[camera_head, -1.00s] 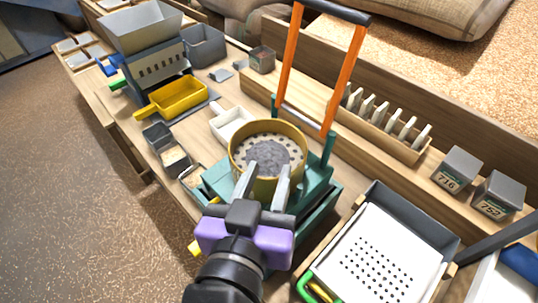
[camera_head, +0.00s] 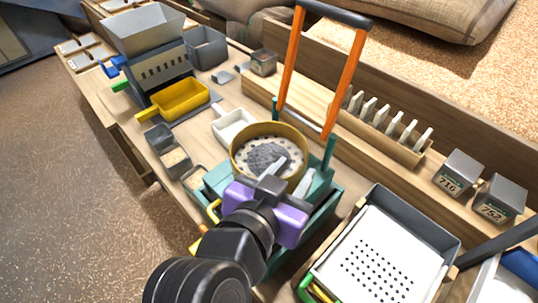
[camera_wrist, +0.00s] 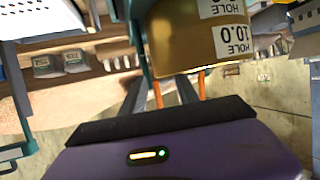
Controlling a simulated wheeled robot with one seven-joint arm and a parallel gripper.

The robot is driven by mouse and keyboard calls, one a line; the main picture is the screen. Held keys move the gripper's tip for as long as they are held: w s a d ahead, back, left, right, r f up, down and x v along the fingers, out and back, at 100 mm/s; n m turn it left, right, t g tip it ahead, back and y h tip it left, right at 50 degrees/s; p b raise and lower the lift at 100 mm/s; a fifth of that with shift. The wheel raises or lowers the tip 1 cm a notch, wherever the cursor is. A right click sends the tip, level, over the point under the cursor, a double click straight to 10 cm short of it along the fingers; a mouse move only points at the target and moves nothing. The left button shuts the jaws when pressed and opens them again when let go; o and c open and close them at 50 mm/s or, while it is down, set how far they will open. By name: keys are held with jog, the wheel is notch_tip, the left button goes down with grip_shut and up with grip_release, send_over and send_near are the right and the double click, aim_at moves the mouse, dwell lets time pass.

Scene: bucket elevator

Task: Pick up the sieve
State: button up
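The sieve (camera_head: 240,172) is a round, brass-coloured pan with a perforated floor and a heap of grey grains in it. It sits on a teal stand (camera_head: 325,182) with an orange-legged handle. In the wrist view the sieve (camera_wrist: 180,42) shows its outer wall with "HOLE 10.0" labels. My gripper (camera_head: 289,176) is at the sieve's near right side, its fingers apart; one finger overlaps the rim in the head view. In the wrist view my gripper (camera_wrist: 160,88) has a gap between its fingers, just below the sieve wall. I cannot tell whether they touch it.
A perforated white tray (camera_head: 375,265) in a grey bin stands at the right. A yellow scoop (camera_head: 180,98), a white scoop (camera_head: 232,125) and a grey hopper (camera_head: 143,28) lie to the left. Numbered grey boxes (camera_head: 458,172) stand along the back right.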

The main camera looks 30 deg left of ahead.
aim_at(302, 164)
jog(key=x, duration=0.4)
jog(key=shift+w+f, duration=0.15)
jog(key=shift+w, duration=0.15)
grip_shut()
jog(key=shift+f, duration=0.1)
dwell(1.0)
